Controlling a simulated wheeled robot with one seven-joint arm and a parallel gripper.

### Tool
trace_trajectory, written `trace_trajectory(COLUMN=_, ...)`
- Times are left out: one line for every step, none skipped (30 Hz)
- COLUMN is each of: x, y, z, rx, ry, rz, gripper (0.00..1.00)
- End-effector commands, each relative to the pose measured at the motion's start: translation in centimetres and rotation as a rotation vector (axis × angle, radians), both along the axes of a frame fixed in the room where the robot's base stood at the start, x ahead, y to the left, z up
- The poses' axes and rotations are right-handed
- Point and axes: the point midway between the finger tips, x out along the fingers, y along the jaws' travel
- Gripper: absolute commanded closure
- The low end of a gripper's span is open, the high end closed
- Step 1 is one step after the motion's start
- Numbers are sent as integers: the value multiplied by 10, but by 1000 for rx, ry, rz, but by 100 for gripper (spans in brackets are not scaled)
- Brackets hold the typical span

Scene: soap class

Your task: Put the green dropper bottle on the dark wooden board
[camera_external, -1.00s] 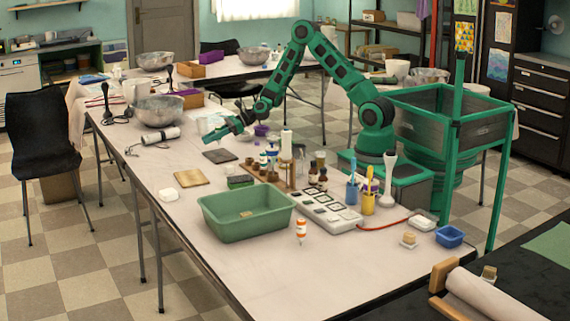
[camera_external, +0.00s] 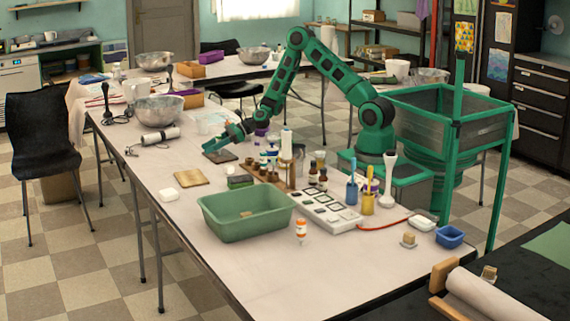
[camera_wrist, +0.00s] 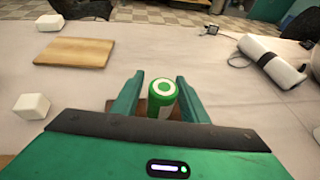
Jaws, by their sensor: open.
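The green dropper bottle (camera_wrist: 162,94) shows from above in the wrist view, with a green top bearing a white ring and a pale label below. It stands between the two fingers of my gripper (camera_wrist: 160,98), with a narrow gap at each side. The dark wooden board (camera_wrist: 145,106) shows in small brown parts beneath it; the rest is hidden by the gripper. In the external view the dark board (camera_external: 222,157) lies flat on the table, and my open gripper (camera_external: 209,149) is low over its far left edge. The bottle cannot be made out there.
A light wooden board (camera_external: 194,176) and white block (camera_external: 168,195) lie nearer the camera. A bottle rack (camera_external: 270,175), green tub (camera_external: 245,220) and several bottles stand to the right. A white cylinder (camera_external: 160,134) lies left; a metal bowl (camera_external: 159,109) stands behind.

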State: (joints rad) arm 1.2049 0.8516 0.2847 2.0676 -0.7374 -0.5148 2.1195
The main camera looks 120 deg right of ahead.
Motion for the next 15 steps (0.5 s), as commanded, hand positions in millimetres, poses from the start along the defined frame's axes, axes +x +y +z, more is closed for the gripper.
trace_trajectory(x=0, y=0, z=1, rx=0, ry=0, rz=0, gripper=60)
trace_trajectory(x=0, y=0, z=2, rx=-1, ry=0, rz=0, gripper=60)
trace_trajectory(x=-2, y=0, z=3, rx=0, ry=0, rz=-1, gripper=60)
trace_trajectory(x=-4, y=0, z=4, rx=0, ry=0, rz=-1, gripper=60)
trace_trajectory(x=-7, y=1, z=5, rx=1, ry=0, rz=-1, gripper=60)
trace_trajectory(x=-11, y=2, z=7, rx=1, ry=0, rz=-1, gripper=60)
trace_trajectory(x=-16, y=2, z=9, rx=0, ry=0, rz=-2, gripper=60)
trace_trajectory(x=-20, y=3, z=11, rx=-1, ry=0, rz=-3, gripper=60)
trace_trajectory(x=-27, y=4, z=13, rx=1, ry=1, rz=-4, gripper=60)
trace_trajectory(x=-33, y=5, z=16, rx=1, ry=0, rz=-4, gripper=60)
trace_trajectory(x=-38, y=6, z=18, rx=0, ry=1, rz=-3, gripper=60)
trace_trajectory(x=-46, y=8, z=21, rx=1, ry=1, rz=-4, gripper=60)
trace_trajectory(x=-52, y=9, z=23, rx=1, ry=1, rz=-4, gripper=60)
trace_trajectory(x=-57, y=10, z=26, rx=0, ry=1, rz=-3, gripper=60)
trace_trajectory(x=-64, y=11, z=29, rx=-1, ry=0, rz=-4, gripper=60)
